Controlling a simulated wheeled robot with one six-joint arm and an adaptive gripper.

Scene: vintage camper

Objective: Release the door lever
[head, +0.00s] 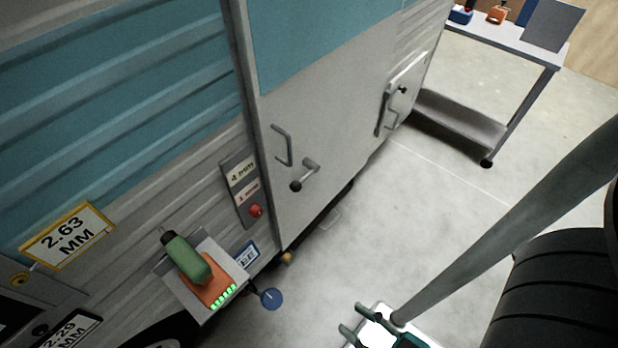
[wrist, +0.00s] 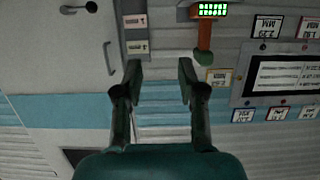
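The camper door (head: 335,115) is pale grey with a teal upper part, and it looks closed. The door lever (head: 310,168) is a short grey bar with a dark round knob, low on the door. A grey pull handle (head: 283,145) is just above it. In the wrist view, which looks inverted, the lever (wrist: 75,9) is at the top left edge. My gripper (head: 353,320) is at the bottom of the head view, apart from the lever. In the wrist view my gripper (wrist: 159,70) has its fingers apart with nothing between them.
A small shelf (head: 170,287) left of the door holds a green and orange tool (head: 187,260). A switch panel (head: 240,185) with a red knob is beside the door. A wheeled metal table (head: 525,48) stands at the back right. The concrete floor between is mostly clear.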

